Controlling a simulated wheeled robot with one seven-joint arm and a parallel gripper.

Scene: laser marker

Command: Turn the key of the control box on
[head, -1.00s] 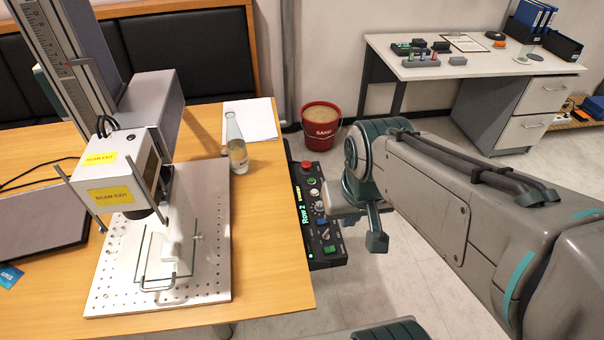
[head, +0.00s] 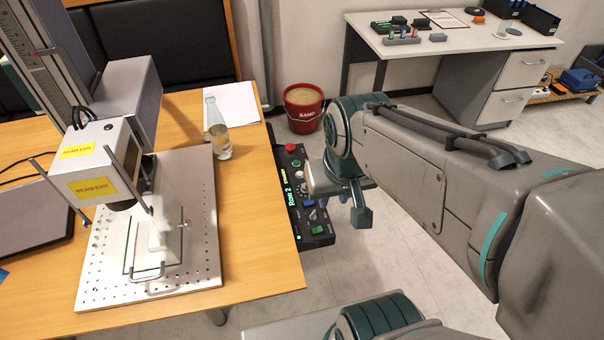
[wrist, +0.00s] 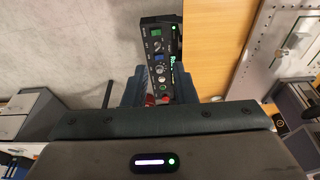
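The black control box (head: 321,238) is mounted along the right edge of the wooden table in the head view. It has a red emergency stop (head: 291,148), coloured buttons and knobs, and a lit green display (head: 291,195). My gripper (head: 328,182) is beside the box's right side and overlaps part of its panel in the head view. The box (wrist: 160,50) also shows in the wrist view, upright in the picture, its lower end close to the gripper. I cannot make out the key.
A laser marker head (head: 97,165) stands over a perforated plate (head: 95,290) on the table. A glass bottle (head: 217,135) stands near the table's right edge. A red sand bucket (head: 304,117) is on the floor behind the box. A white desk (head: 430,45) stands at the back right.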

